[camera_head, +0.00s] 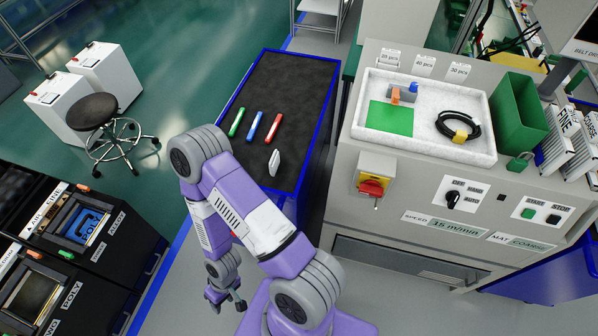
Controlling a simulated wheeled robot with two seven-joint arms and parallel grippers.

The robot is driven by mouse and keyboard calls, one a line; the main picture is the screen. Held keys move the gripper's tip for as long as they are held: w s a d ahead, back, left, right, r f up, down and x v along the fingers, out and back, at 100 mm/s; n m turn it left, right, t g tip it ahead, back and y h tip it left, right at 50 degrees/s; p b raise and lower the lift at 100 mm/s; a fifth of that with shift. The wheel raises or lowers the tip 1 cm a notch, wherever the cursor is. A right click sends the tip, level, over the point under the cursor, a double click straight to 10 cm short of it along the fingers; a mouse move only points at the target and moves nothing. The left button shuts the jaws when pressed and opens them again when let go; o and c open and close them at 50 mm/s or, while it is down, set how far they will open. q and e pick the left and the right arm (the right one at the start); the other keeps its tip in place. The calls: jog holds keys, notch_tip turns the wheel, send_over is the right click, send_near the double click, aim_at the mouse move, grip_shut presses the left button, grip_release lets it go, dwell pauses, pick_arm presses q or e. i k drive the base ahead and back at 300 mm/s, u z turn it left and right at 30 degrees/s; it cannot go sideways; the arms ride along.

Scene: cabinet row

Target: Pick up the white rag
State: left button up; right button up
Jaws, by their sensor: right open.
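A small white piece (274,162) stands near the front end of the dark-topped table, beside the coloured sticks. It is the only loose white thing I make out there, and I cannot tell for sure that it is the rag. My right gripper (227,302) hangs low at the bottom centre, pointing down, left of my purple arm's base. It is open and empty, well below and apart from the white piece. My right arm's upper links pass in front of the table's near corner. My left gripper is not in view.
Green, blue and red sticks (255,125) lie on the dark table (287,80) with a blue edge. At right, a grey machine (400,215) carries a white tray (440,148) with a green sheet and black cable. A stool (93,112) and dark cases stand left.

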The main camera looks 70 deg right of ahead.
aim_at(274, 164)
jog(key=k, duration=0.45)
jog(key=z, duration=0.8)
